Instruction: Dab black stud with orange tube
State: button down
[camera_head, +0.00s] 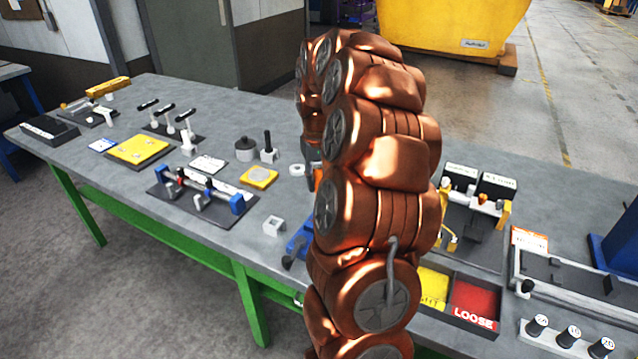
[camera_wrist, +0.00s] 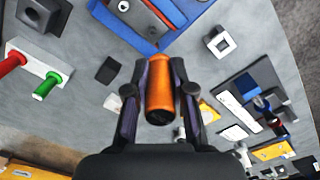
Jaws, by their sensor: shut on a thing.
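The orange tube (camera_wrist: 160,92) is held between the two fingers of my gripper (camera_wrist: 159,72) in the wrist view, above the grey bench. In the head view only a sliver of orange (camera_head: 318,179) shows beside my copper-coloured arm, which hides most of the gripper. An upright black stud (camera_head: 267,141) on a small block stands on the bench in the head view, left of the arm and apart from the tube. I cannot make out that stud for certain in the wrist view.
A blue-ended rail fixture (camera_head: 201,194) and a white square ring (camera_head: 273,226) lie left of the arm. Red and green pegs (camera_wrist: 43,87) stick out of a white block in the wrist view. A red and yellow tray (camera_head: 474,298) is at the right.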

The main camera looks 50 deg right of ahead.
jog(key=shift+s+d, duration=0.1)
jog(key=shift+s, duration=0.05)
jog(key=shift+b, duration=0.5)
jog(key=shift+f+b, duration=1.3)
jog(key=shift+f, duration=0.85)
jog(key=shift+b, duration=0.9)
dwell(0.4)
jog(key=shift+f+b, duration=0.75)
jog(key=shift+f, duration=0.2)
dwell(2.9)
